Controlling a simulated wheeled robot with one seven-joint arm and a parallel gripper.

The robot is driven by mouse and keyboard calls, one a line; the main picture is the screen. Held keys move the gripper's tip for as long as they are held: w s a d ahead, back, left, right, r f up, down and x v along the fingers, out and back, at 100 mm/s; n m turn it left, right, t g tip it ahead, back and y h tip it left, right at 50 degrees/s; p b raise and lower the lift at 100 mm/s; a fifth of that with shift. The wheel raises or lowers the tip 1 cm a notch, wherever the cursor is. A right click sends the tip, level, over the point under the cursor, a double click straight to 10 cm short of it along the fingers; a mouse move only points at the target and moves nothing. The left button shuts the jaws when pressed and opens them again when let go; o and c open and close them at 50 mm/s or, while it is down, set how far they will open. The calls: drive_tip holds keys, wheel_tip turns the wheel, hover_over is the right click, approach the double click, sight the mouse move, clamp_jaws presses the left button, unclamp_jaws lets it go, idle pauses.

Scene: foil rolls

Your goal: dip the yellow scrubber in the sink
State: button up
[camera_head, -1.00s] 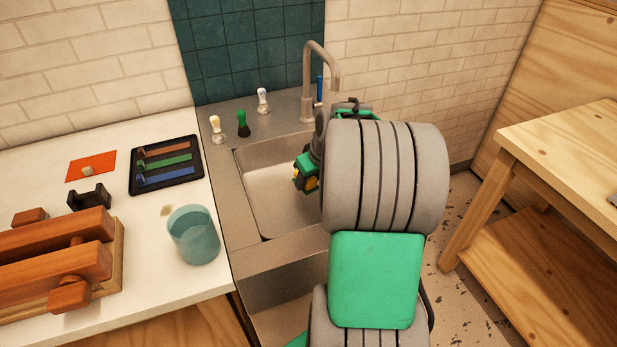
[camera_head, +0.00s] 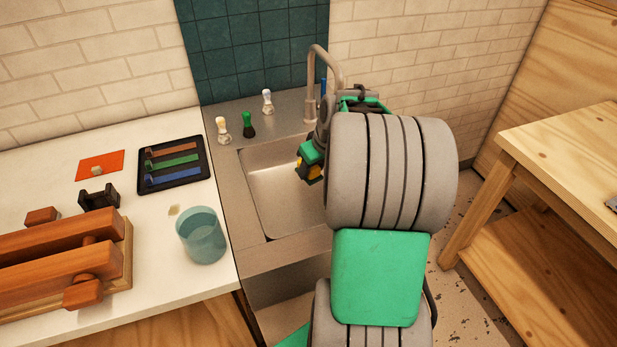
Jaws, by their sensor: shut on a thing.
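The metal sink (camera_head: 283,205) is set into the counter in the middle of the view, with its basin partly hidden behind my arm. My gripper (camera_head: 309,175) is over the right part of the basin, seen from behind and mostly covered by my arm. A small patch of yellow, the scrubber (camera_head: 315,171), shows at the gripper's fingers, and the gripper is shut on it. The rest of the scrubber is hidden. I cannot tell how high it is above the basin floor.
A curved tap (camera_head: 337,72) rises behind the sink. Several small brushes, one of them green (camera_head: 248,125), stand on the sink's back left ledge. A glass (camera_head: 201,236), a black tray (camera_head: 171,165) and a wooden vise-like block (camera_head: 65,255) are on the white counter. A wooden table (camera_head: 570,150) stands right.

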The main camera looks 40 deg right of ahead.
drive_tip(key=shift+r+p, duration=1.4)
drive_tip(key=shift+r, duration=1.15)
drive_tip(key=shift+r+p, duration=1.35)
drive_tip(key=shift+r, duration=0.7)
drive_tip(key=shift+a+f, duration=0.1)
